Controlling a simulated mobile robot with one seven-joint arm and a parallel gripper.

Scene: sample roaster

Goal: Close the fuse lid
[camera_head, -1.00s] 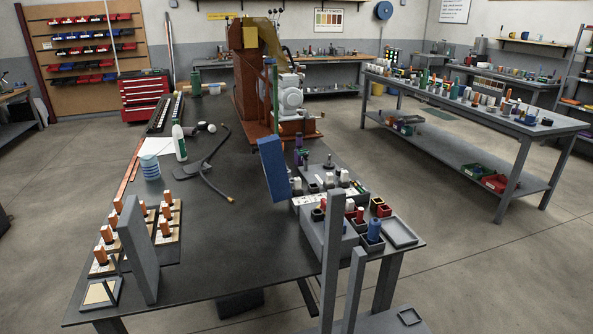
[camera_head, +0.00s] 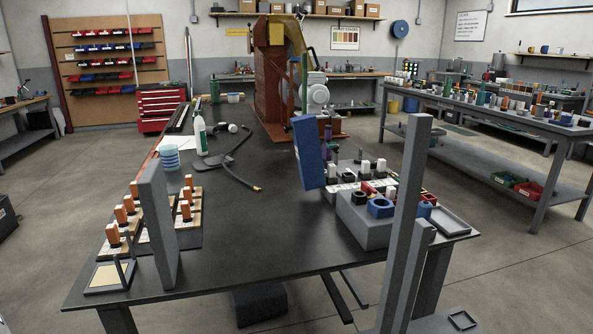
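Several orange-topped pieces (camera_head: 130,204) stand in rows on pale blocks at the near left of the dark table. A tall grey flat panel (camera_head: 158,226) stands upright at the front of these rows and hides part of them. A blue slab (camera_head: 308,152) stands upright, slightly tilted, at the left of the items on the table's right side. Neither panel is labelled, so I cannot tell for certain which is the fuse lid; both stand raised, not lying flat. My gripper is not in view.
The dark table (camera_head: 240,235) has bare room in its middle. A grey box (camera_head: 365,228) with small cups sits at its right edge. Grey posts (camera_head: 408,215) rise in front at the right. A white bottle (camera_head: 201,135) and a blue-striped jar (camera_head: 170,158) stand farther back.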

